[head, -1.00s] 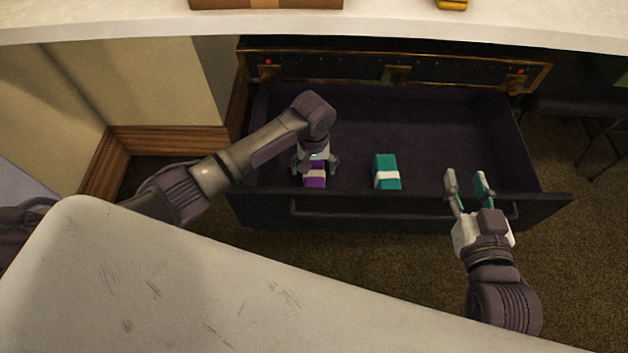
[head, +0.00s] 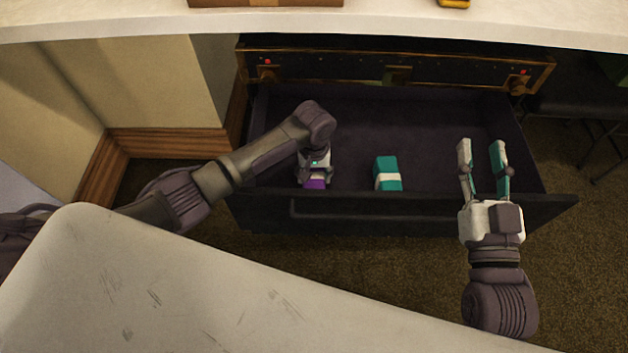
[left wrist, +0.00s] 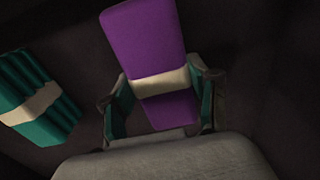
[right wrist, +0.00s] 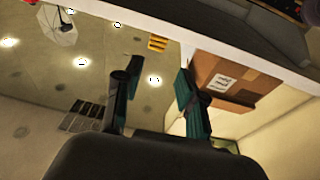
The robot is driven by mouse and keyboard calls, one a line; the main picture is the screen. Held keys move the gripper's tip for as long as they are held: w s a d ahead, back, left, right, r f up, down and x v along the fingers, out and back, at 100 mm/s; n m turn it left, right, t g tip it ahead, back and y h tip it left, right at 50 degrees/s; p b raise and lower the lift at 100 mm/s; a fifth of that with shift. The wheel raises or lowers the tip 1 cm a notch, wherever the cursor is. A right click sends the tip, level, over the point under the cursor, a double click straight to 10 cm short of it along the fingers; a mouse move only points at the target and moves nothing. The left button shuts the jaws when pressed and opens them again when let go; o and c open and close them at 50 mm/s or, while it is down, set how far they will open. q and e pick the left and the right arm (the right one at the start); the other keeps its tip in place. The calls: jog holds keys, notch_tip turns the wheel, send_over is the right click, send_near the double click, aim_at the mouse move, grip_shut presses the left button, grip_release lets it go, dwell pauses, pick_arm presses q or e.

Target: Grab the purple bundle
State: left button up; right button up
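The purple bundle (head: 316,183) with a white band lies in the open drawer, partly hidden by my left gripper in the head view. My left gripper (head: 314,177) points down over it. In the left wrist view the fingers (left wrist: 160,103) are on both sides of the purple bundle (left wrist: 148,40), close against it near its white band, and look shut on it. My right gripper (head: 482,158) is open and empty, above the right part of the drawer. Its spread fingers (right wrist: 155,95) also show in the right wrist view.
A teal bundle (head: 387,167) with a white band lies to the right of the purple one; it also shows in the left wrist view (left wrist: 55,128). The drawer front (head: 400,207) rises on the near side. A pale counter (head: 400,25) overhangs the back, and a pale surface (head: 180,290) fills the near left.

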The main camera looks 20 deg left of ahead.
pick_arm(q)
jog(key=c, duration=0.5)
jog(key=shift+o, duration=0.2)
jog(key=shift+r, duration=0.1)
